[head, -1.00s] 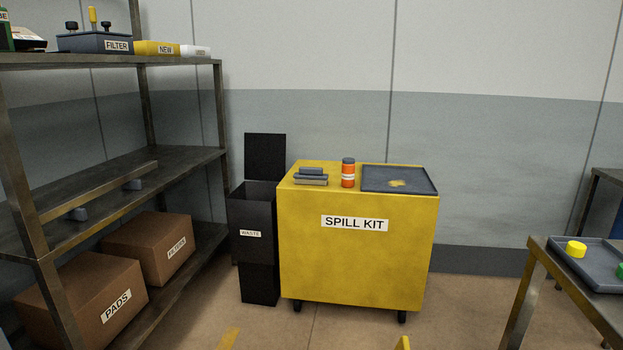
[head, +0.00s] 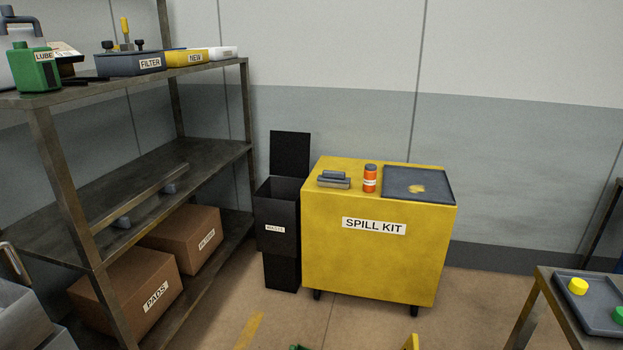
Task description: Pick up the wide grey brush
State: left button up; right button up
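A grey block-shaped thing with a smaller grey grip on top, which looks like the wide grey brush (head: 334,184), lies on the left part of the top of the yellow spill kit cart (head: 370,255). Its base has a paler lower layer. An orange bottle with a grey cap (head: 370,180) stands just right of it. A dark tray (head: 432,182) with a yellow-brown patch lies further right on the cart. Neither of my grippers is in view.
A black waste bin (head: 281,230) with its lid up stands left of the cart. A metal shelf (head: 170,150) with boxes fills the left. A table (head: 545,285) with a tray is at the right. Floor shows in front of the cart (head: 330,335).

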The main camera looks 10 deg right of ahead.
aim_at(334, 179)
jog(key=i+l+u, duration=0.15)
jog(key=i+u, duration=0.25)
jog(key=i+l+u, duration=0.2)
jog(key=u, duration=0.2)
